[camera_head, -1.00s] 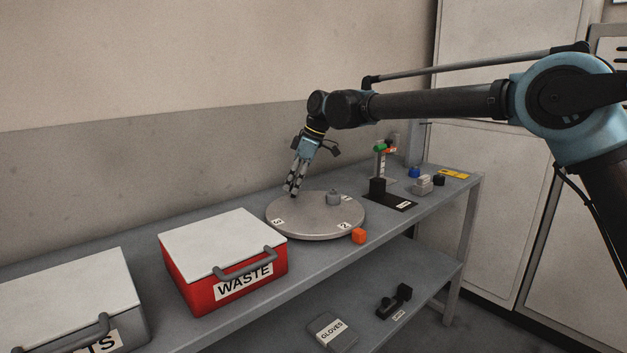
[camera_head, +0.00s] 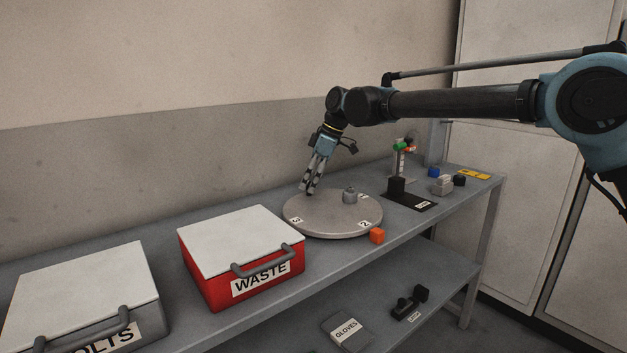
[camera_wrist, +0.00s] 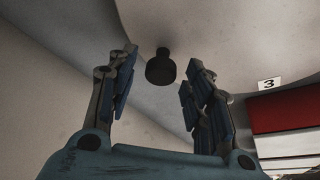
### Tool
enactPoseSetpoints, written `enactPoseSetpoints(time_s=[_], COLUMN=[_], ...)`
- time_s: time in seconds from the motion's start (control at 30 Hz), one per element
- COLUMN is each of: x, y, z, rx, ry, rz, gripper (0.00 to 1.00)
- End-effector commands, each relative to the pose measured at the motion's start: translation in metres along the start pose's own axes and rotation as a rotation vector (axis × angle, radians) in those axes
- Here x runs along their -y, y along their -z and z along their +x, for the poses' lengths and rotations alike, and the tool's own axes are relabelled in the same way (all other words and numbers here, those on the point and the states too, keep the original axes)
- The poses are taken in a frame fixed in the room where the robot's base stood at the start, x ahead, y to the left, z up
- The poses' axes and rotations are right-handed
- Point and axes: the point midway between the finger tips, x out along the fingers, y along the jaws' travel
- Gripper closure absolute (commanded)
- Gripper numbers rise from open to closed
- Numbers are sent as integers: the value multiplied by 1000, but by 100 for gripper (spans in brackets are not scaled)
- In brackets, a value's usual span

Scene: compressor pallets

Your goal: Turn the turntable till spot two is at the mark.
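The turntable (camera_head: 332,229) is a round grey disc on the bench. Label 2 (camera_head: 365,223) is at its front right and label 3 (camera_head: 297,220) at its front left, also in the wrist view (camera_wrist: 269,84). A small grey part (camera_head: 350,196) stands on the disc. My gripper (camera_head: 308,190) points down at the disc's back left edge. In the wrist view its fingers (camera_wrist: 160,72) are apart, with a dark knob (camera_wrist: 160,70) showing between them and no visible contact.
The red WASTE box (camera_head: 209,284) and a grey lidded box (camera_head: 150,322) are to the left. A black stand (camera_head: 396,186) and small blocks are to the right.

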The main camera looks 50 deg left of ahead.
Motion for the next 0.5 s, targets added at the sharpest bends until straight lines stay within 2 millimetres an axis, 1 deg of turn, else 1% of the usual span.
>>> enactPoseSetpoints(time_s=[0.17, 0.27, 0.37, 0.5], x=[0, 0, 0, 0], y=[0, 0, 0, 0], z=[-3, -12, -27, -55], rx=[0, 0, 0, 0], ry=[0, 0, 0, 0], rz=[0, 0, 0, 1], gripper=[53, 53, 53, 53])
